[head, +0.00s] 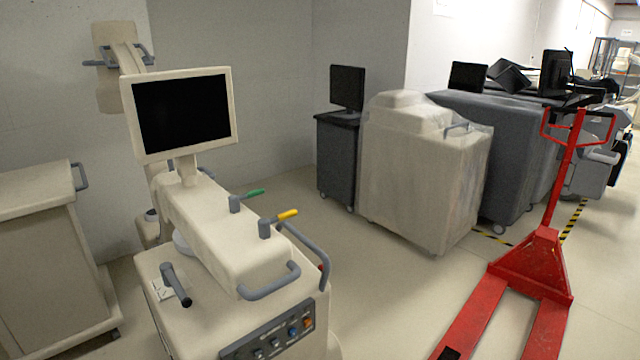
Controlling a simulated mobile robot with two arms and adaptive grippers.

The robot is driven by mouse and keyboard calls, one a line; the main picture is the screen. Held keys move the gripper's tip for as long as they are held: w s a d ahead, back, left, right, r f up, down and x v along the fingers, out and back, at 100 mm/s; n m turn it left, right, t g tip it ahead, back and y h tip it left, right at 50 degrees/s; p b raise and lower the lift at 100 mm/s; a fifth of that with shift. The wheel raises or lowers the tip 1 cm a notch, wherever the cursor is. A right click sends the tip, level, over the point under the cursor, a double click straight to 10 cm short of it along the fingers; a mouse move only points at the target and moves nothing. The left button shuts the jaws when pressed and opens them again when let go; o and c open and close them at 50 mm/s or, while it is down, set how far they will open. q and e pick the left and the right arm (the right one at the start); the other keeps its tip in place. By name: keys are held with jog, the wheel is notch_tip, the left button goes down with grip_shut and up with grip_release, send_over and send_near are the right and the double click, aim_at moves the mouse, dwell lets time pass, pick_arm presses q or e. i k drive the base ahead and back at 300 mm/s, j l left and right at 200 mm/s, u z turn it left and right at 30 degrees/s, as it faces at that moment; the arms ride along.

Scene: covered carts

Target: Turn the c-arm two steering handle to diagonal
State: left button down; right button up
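A cream C-arm machine (225,235) stands in the near left of the head view, with a black monitor (182,113) on top. A dark grey steering handle (177,284) stands on the top face of its base. The handle's grip points toward the lower right of the picture, beside a small white label plate (162,289) whose markings are too small to read. A green-tipped lever (249,194) and a yellow-tipped lever (281,217) sit on the machine's upper body. Neither of my grippers is in view.
A grey push bar (271,281) and a button panel (270,340) are at the machine's near end. A cream cabinet (50,265) stands at left. A plastic-covered cart (425,175) and a red pallet jack (530,265) stand at right. Floor between the machine and jack is clear.

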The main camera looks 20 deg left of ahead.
aim_at(167, 270)
jog(key=u, duration=1.6)
